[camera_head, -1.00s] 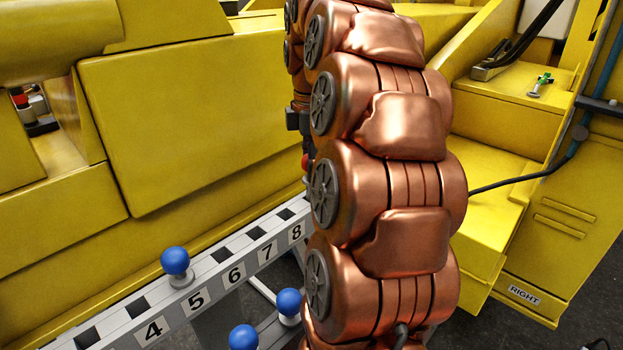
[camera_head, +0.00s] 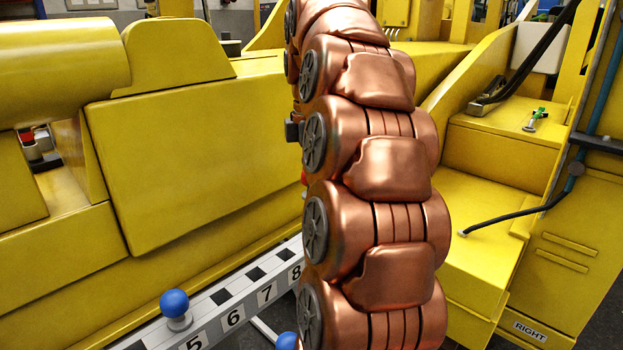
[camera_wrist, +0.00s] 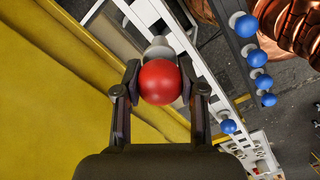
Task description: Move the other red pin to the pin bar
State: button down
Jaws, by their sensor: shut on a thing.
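My gripper (camera_wrist: 160,92) is shut on a red pin (camera_wrist: 160,82) in the wrist view, with a finger on each side of its ball. The pin's pale base shows beyond the ball, over or beside a white numbered bar (camera_wrist: 190,65); I cannot tell whether they touch. In the head view this bar (camera_head: 216,312) shows numbers 5 to 8 and dark square holes, with a blue pin (camera_head: 175,305) standing near 5. My copper arm hides most of the gripper there. A darker bar (camera_wrist: 237,55) with several blue pins (camera_wrist: 257,58) lies right in the wrist view.
A large yellow machine body (camera_head: 200,140) stands behind the numbered bar. A yellow step block (camera_head: 500,200) is at right, with a small green-topped part (camera_head: 536,116) on its ledge. A black hose (camera_head: 515,217) hangs there. Grey floor shows at lower right.

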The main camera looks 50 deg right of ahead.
jog(key=shift+r, duration=0.2)
jog(key=shift+r+p, duration=3.6)
jog(key=shift+p, duration=0.25)
